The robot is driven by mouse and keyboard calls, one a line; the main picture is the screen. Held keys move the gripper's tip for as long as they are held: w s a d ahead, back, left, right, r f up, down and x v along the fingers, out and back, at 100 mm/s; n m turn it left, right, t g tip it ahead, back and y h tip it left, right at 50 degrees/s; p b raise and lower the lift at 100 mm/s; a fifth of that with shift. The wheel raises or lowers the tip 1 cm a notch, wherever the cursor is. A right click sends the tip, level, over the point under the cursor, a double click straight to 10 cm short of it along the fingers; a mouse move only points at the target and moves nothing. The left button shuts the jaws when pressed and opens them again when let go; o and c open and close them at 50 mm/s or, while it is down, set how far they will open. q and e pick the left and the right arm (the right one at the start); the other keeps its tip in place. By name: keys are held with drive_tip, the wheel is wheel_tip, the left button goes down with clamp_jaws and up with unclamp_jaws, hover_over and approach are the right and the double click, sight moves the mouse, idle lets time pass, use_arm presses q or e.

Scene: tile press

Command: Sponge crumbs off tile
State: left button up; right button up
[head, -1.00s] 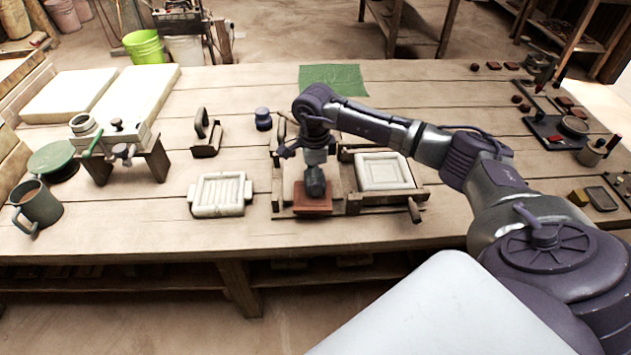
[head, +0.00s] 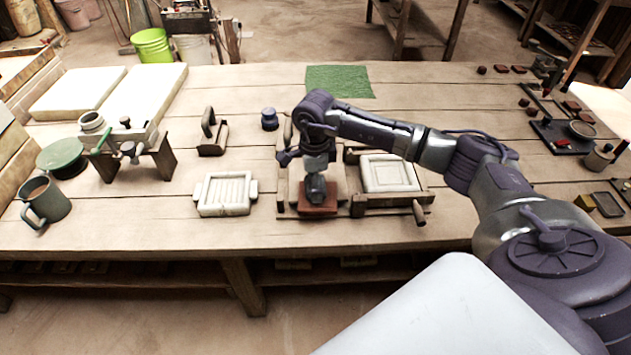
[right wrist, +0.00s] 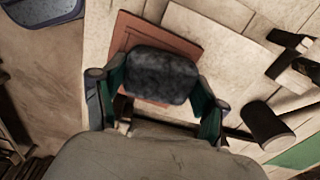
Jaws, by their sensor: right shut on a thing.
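My right gripper (head: 316,180) is over the front left part of the wooden press. It is shut on a dark grey sponge (right wrist: 161,75), one finger on each side of it. The sponge is right over the red-brown tile (head: 318,209), which also shows in the right wrist view (right wrist: 187,51). The sponge and fingers hide part of the tile. I cannot tell whether the sponge touches it, and no crumbs can be made out. My left gripper is not in view.
The press frame (head: 396,208) with a white mould (head: 390,173) is right of the tile. Another white mould (head: 226,193) lies to the left. A mug (head: 45,201) stands far left and a green cloth (head: 338,81) lies at the back. The front left tabletop is clear.

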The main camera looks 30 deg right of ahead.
drive_tip(key=shift+r+p, duration=2.45)
drive_tip(key=shift+r, duration=1.55)
